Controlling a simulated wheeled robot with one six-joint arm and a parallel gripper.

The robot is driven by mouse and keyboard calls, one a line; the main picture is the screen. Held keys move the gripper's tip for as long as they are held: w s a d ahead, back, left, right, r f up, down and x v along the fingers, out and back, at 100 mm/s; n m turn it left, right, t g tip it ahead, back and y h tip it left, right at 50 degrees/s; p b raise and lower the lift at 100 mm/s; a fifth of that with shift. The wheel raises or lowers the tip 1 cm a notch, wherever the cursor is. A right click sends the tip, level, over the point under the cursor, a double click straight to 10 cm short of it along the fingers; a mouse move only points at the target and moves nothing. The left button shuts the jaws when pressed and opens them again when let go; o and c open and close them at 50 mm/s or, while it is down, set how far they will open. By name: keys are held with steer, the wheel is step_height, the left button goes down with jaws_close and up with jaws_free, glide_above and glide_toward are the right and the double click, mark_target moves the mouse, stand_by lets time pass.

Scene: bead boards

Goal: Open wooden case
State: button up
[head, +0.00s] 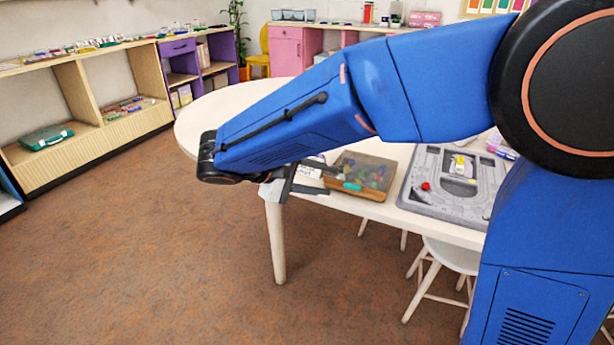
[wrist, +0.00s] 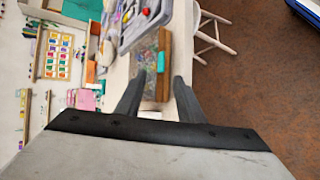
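The wooden case (head: 364,172) lies on the white table near its front edge. It has a wooden frame, a see-through lid that looks closed, a teal clasp on its near side and coloured beads inside. The case also shows in the wrist view (wrist: 164,45), its teal clasp (wrist: 161,62) beyond the fingers. My gripper (head: 306,178) is at the left of the case, pointing towards it. In the wrist view my gripper (wrist: 157,82) has its two fingers well apart, with nothing seen held between them. I cannot tell whether a finger touches the case.
A grey bead board (head: 452,184) with a red and a yellow piece lies right of the case. A white labelled item (head: 311,168) lies left of it. White stools (head: 440,262) stand under the table. The brown floor (head: 150,260) in front is clear.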

mark_target(346, 185)
steer(key=shift+x, duration=2.9)
steer(key=shift+c, duration=0.7)
jaws_close()
steer(key=shift+w+d+r+n+g+y, duration=0.15)
steer(key=shift+r+g+y, duration=0.1)
steer(key=shift+r, duration=0.35)
steer(key=shift+w+r+n+g+y, duration=0.15)
steer(key=shift+r+g, duration=0.15)
steer(key=shift+r, duration=0.35)
steer(key=shift+w+d+r+n+g+y, duration=0.1)
steer(key=shift+r+g+y, duration=0.15)
steer(key=shift+r, duration=0.35)
steer(key=shift+w+d+r+n+g+y, duration=0.1)
steer(key=shift+w+r+g+y, duration=0.15)
steer(key=shift+r, duration=0.35)
steer(key=shift+w+d+r+n+g+y, duration=0.1)
steer(key=shift+w+d+r+g, duration=0.1)
steer(key=shift+r, duration=0.4)
steer(key=shift+w+d+r+n+g+y, duration=0.1)
steer(key=shift+w+r+g+y, duration=0.15)
steer(key=shift+r, duration=0.3)
